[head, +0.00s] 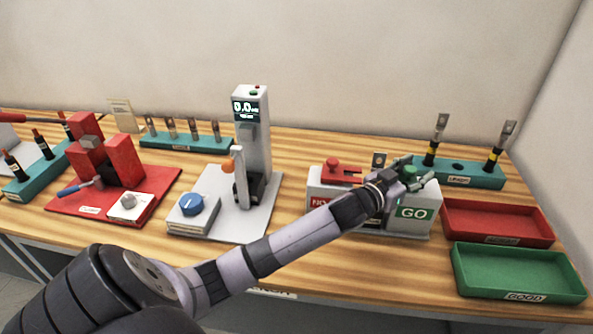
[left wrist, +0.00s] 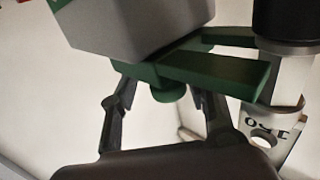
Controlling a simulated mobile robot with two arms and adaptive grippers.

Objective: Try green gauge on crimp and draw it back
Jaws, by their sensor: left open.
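The grey gauge stand (head: 320,192) has a red side and a green side marked GO. The green gauge (head: 408,171) is at its right, partly hidden by my left gripper (head: 418,182). In the left wrist view the green gauge (left wrist: 215,76) is a flat bar with a round knob between my open fingers (left wrist: 165,105); I cannot tell whether they touch it. The lug (left wrist: 270,135) also shows in the left wrist view, beside the gauge's forked end, below a black barrel. My right gripper is not in view.
The red gauge (head: 343,171) lies on the stand's left side. A teal rack (head: 470,178) with two lugged cables stands behind right. A red tray (head: 497,222) and a green GOOD tray (head: 515,270) are empty at right. A grey tester (head: 255,150) stands left.

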